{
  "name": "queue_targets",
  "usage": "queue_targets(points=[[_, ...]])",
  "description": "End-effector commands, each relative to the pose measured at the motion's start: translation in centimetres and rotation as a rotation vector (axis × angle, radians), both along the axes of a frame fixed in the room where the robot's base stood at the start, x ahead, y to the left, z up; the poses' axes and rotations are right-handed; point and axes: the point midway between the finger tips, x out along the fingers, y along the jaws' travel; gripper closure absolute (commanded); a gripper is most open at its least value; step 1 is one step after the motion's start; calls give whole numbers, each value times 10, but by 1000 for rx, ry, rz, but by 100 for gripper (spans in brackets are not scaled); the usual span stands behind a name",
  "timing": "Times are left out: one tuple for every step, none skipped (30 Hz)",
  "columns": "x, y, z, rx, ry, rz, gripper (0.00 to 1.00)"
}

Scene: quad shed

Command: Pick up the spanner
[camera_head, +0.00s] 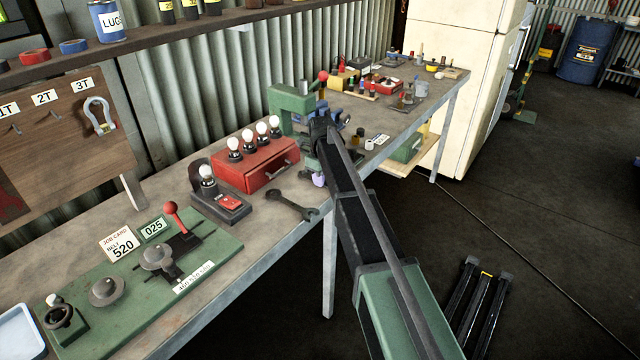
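The spanner (292,206) is a dark, open-ended wrench lying flat on the workbench (262,232), near its front edge. It lies just in front of the red box, with its open jaw toward the right. My arm reaches in from the lower right, and its far end stands over the bench beside the green press. My gripper (318,160) is up there, to the right of the spanner and apart from it. My own arm and the clutter hide its fingers, so I cannot tell whether they are open. The spanner is in full view.
A red box (256,166) with several white bulbs stands behind the spanner. A dark bulb tester (220,203) is to its left. The green press (292,104) stands behind my arm's end. A green board (140,285) with a red-knobbed lever fills the near bench.

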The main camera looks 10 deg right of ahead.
Motion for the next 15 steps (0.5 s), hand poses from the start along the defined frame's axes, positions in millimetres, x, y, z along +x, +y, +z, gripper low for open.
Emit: queue_targets(points=[[0,0,0,0,0,0,94],[0,0,0,0,0,0,99],[0,0,0,0,0,0,100],[0,0,0,0,0,0,100],[0,0,0,0,0,0,100],[0,0,0,0,0,0,100],[0,0,0,0,0,0,100],[0,0,0,0,0,0,100],[0,0,0,0,0,0,100],[0,0,0,0,0,0,100],[0,0,1,0,0,0,100],[0,0,2,0,0,0,100],[0,0,4,0,0,0,100],[0,0,6,0,0,0,100],[0,0,9,0,0,0,100]])
